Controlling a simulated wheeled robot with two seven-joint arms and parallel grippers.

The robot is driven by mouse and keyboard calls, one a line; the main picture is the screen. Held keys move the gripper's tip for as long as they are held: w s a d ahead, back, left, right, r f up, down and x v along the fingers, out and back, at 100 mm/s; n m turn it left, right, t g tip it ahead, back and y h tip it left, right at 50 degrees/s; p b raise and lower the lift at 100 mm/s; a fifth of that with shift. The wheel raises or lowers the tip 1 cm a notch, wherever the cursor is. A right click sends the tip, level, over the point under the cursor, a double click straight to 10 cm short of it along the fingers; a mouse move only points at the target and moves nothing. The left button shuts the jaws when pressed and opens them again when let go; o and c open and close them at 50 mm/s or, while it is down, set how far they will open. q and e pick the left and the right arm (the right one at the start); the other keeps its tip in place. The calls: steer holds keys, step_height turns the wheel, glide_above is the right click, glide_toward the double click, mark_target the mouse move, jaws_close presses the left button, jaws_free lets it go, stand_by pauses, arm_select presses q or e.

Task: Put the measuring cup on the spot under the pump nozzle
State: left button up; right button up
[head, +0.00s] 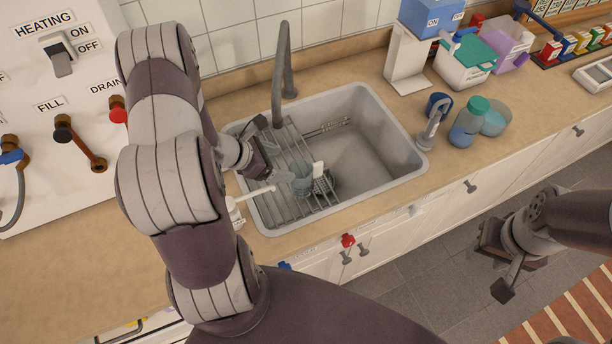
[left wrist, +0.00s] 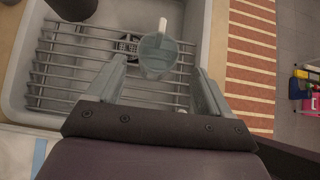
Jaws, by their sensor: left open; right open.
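A translucent grey-blue measuring cup (head: 302,183) with a pale handle stands on the wire rack at the left side of the sink. It also shows in the left wrist view (left wrist: 158,56), between the finger ends and a little beyond them. My left gripper (head: 278,166) is open and empty beside the cup; the left wrist view (left wrist: 158,82) shows its two fingers spread. My right gripper (head: 505,272) is open over the floor at the lower right, far from the cup.
The sink (head: 375,160) has a wire rack (head: 278,208) and a tall grey faucet (head: 281,75) at its back left.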

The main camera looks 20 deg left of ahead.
mark_target(311, 169)
arm_select(q)
steer(key=p+x, duration=0.1)
steer(key=x, duration=0.4)
steer(key=shift+w+f, duration=0.1)
steer(key=shift+w, duration=0.05)
steer(key=p+x, duration=0.2)
steer(key=x, duration=0.3)
steer(key=shift+w+d+f, duration=0.1)
steer(key=shift+d+f, duration=0.05)
steer(key=shift+f, duration=0.25)
steer(key=c, duration=0.9)
steer(key=shift+r, duration=0.2)
